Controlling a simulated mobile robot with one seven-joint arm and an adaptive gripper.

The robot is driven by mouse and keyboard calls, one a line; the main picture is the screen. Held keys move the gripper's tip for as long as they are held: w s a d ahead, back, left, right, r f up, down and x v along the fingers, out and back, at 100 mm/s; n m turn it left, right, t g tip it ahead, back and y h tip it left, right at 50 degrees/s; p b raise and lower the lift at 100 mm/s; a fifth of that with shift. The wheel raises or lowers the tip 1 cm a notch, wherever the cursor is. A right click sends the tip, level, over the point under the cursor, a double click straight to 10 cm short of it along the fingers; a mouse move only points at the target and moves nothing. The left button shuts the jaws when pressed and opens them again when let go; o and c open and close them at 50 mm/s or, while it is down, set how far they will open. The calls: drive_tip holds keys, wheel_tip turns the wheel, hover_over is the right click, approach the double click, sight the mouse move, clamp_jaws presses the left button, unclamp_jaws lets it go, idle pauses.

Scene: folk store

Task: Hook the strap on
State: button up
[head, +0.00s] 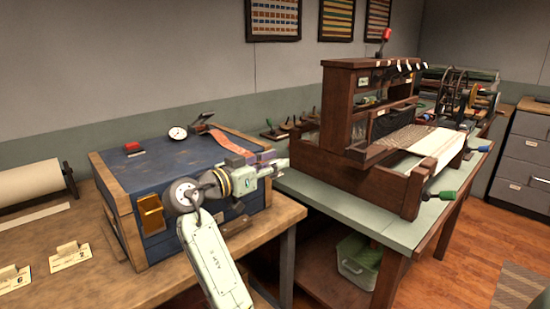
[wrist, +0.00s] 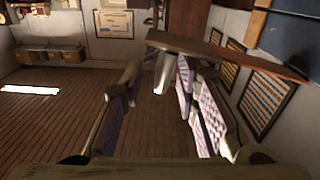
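A blue chest (head: 175,165) with wooden edges stands on the left workbench. An orange-red strap (head: 235,143) runs over its top from a dark metal buckle (head: 201,125) towards the right edge, where my gripper hides its far end. A brass fitting (head: 150,214) is on the chest's front. My gripper (head: 277,164) is at the chest's right side, by the strap. In the wrist view, my gripper's ridged pads (wrist: 160,112) stand apart. A brown bar (wrist: 225,56) crosses beyond the fingertips; I cannot tell if it is the strap. No hold on the strap shows.
A dial gauge (head: 178,133) and a red block (head: 133,148) are on the chest lid. A wooden loom (head: 375,185) stands on the green-topped table to the right. A paper roll (head: 30,180) and small cards (head: 70,257) lie on the left bench.

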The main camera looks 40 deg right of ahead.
drive_tip(key=shift+d, duration=0.35)
drive_tip(key=shift+c, duration=0.3)
drive_tip(key=shift+f, duration=0.1)
clamp_jaws()
